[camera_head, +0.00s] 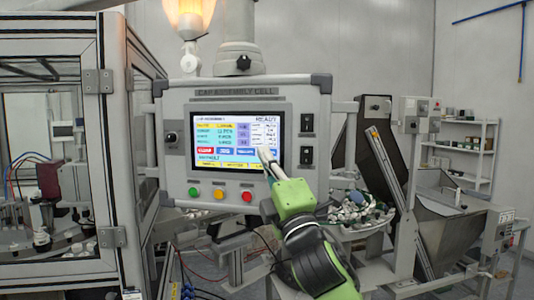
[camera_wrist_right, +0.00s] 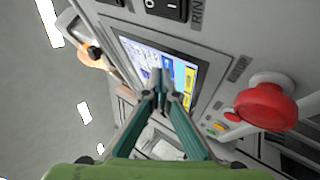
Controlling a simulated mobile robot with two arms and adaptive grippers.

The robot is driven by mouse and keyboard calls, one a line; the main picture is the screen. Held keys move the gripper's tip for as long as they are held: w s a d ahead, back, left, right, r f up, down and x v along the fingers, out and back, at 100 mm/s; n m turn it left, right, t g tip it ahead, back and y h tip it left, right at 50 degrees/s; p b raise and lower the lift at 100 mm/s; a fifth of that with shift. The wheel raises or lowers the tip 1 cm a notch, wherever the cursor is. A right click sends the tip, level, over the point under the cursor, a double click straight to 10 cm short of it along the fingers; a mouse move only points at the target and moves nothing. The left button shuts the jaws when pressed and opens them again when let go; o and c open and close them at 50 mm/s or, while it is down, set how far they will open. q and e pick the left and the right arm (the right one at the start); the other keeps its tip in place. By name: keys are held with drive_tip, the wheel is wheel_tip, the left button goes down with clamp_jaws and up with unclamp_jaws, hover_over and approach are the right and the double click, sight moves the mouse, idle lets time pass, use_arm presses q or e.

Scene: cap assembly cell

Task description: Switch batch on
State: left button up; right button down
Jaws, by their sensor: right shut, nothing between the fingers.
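The control panel (camera_head: 175,95), labelled CAP ASSEMBLY CELL, has a lit touchscreen (camera_head: 215,133). The screen reads READY at the top right and has a row of red and blue buttons near its bottom. My right gripper (camera_head: 265,153) is shut and empty, its fingertips in front of the screen's lower right part, hiding some of it. In the right wrist view the shut fingertips (camera_wrist_right: 161,78) overlap the screen (camera_wrist_right: 186,75). I cannot tell whether they touch it. My left gripper is not in view.
A large red knob (camera_wrist_right: 266,104) shows in the right wrist view. A glazed machine frame (camera_head: 112,170) stands left; a metal hopper (camera_head: 440,205) stands right.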

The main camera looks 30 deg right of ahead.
idle(0.4)
drive_tip(key=shift+s+a, duration=0.4)
drive_tip(key=shift+s, duration=0.15)
drive_tip(key=shift+a, duration=0.1)
drive_tip(key=s+a+p, duration=0.1)
drive_tip(key=s+a, duration=0.2)
drive_tip(key=shift+s, duration=0.35)
idle(0.5)
